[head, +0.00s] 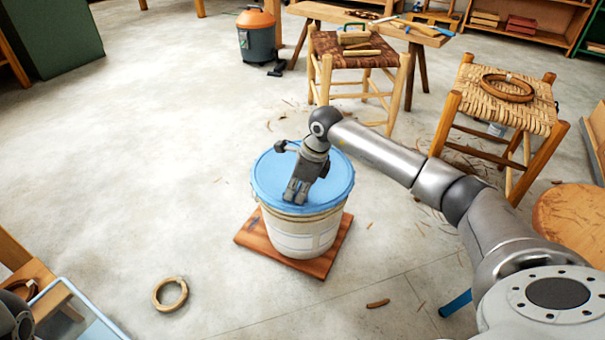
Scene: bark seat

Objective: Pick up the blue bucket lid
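The blue bucket lid (335,181) lies on top of a white bucket (303,238), which stands upright on a reddish wooden board (255,235) on the floor. My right gripper (296,196) is over the lid, pointing down toward its near part. Its fingers look close together, but whether they are open or shut on something I cannot tell. The gripper and wrist hide part of the lid's middle. At the far left bottom edge a dark part of my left arm shows; its gripper fingers are not visible.
A ring (170,294) lies on the floor at lower left, near a blue-rimmed clear bin (75,312). Stools with a bark seat (345,48) and a woven seat (480,98) stand behind. A vacuum (257,38) is at the back.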

